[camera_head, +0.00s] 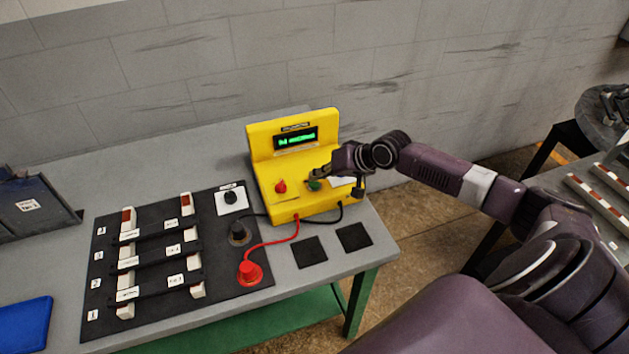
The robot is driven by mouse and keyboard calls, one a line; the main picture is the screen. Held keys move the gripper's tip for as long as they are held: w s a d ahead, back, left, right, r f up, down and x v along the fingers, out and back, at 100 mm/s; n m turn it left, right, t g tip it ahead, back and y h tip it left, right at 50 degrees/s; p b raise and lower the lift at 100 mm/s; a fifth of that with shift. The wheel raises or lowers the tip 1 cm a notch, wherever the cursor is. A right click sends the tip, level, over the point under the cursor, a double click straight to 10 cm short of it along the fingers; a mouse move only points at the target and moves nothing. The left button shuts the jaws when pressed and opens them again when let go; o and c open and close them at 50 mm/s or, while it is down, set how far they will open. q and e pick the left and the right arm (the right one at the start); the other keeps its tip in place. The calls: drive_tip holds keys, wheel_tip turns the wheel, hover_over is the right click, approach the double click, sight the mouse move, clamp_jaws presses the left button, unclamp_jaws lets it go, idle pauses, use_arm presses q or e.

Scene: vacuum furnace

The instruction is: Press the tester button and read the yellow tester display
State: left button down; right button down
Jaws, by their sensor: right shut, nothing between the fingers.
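The yellow tester (262,155) stands on the grey table near the wall. Its display (295,139) is lit with green characters, too small and blurred to read. A red knob or button (280,187) sits on its sloped front at the left. A green button (314,184) sits to the right, partly hidden by my right gripper (318,174). My right gripper is shut and empty, its fingertips at or just above the green button; I cannot tell whether they touch. My left gripper is not in view.
A black board (215,268) with several labelled fuse-like bars lies left of the tester. Red and black leads run from the tester to a red plug (249,273) and a black plug (239,233). Two black pads (309,252) lie in front. A blue tray (24,322) is at the left.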

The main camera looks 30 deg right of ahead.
sight(317, 185)
wheel_tip(317, 185, up, 5)
drive_tip(key=p, duration=0.5)
idle(0.6)
drive_tip(key=shift+f, duration=0.1)
